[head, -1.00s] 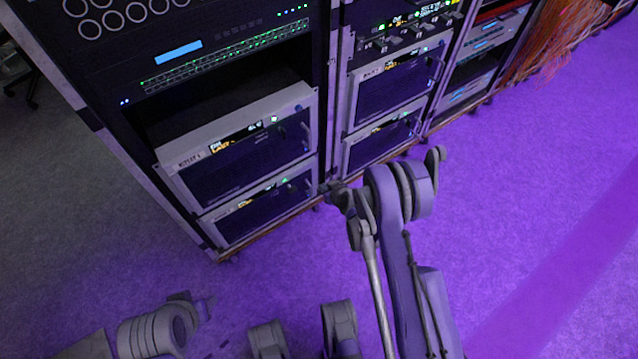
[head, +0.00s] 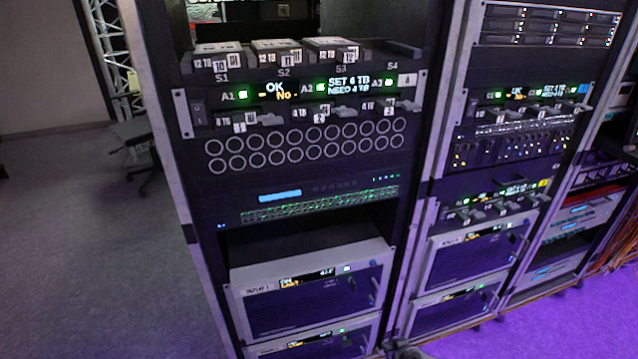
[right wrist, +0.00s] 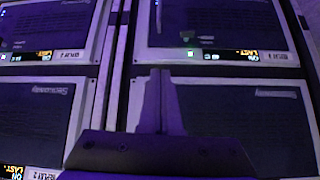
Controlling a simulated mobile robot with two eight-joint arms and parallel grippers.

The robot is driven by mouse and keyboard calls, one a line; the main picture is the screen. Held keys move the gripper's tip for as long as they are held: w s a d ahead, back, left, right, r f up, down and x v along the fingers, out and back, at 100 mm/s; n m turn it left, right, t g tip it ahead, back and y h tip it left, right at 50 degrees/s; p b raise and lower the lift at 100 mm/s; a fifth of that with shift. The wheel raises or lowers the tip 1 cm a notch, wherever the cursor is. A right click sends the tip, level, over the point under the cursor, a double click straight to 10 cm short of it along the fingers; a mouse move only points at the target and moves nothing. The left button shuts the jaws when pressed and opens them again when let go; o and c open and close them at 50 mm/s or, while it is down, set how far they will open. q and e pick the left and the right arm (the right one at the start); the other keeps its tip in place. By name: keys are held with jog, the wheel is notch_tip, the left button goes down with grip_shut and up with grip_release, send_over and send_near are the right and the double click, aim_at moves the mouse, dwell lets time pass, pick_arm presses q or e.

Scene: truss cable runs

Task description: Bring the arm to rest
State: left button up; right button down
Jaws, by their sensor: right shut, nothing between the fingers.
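My right gripper (right wrist: 161,100) shows in the right wrist view, shut and empty. Its two fingers lie side by side and point at rack unit fronts beyond; I cannot tell the gap to them. In the head view only a small grey part of my right arm (head: 410,352) shows at the bottom edge, in front of the lower rack units. The rest of that arm is out of the picture. My left gripper is not in view.
A tall equipment rack (head: 205,215) stands ahead, with a second rack beside it on the right. A light-framed unit (head: 312,290) juts out low in the first rack. A dark chair (head: 140,140) stands at the left. The grey floor (head: 90,260) at left is clear.

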jog(key=s+a+r+g, duration=0.1)
jog(key=s+a+r, duration=0.1)
jog(key=s+r, duration=0.5)
jog(key=s+r+m+g+h, duration=0.1)
jog(key=s+r, duration=0.3)
jog(key=s, duration=0.6)
jog(key=s+r+m+g+h, duration=0.15)
jog(key=s+r, duration=0.25)
jog(key=s, duration=0.6)
pick_arm(q)
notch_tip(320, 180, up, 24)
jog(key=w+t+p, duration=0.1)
jog(key=p, duration=1.9)
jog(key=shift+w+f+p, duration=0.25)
jog(key=shift+p, duration=0.05)
pick_arm(e)
notch_tip(320, 180, up, 24)
jog(key=shift+w+d+t+y, duration=0.25)
jog(key=shift+w+t+y, duration=0.1)
jog(key=shift+w, duration=0.05)
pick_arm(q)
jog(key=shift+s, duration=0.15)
pick_arm(e)
jog(key=shift+s+f+n, duration=0.1)
jog(key=shift+s+n, duration=0.05)
jog(key=shift+n, duration=0.1)
jog(key=c, duration=1.5)
grip_release()
jog(key=shift+c, duration=0.2)
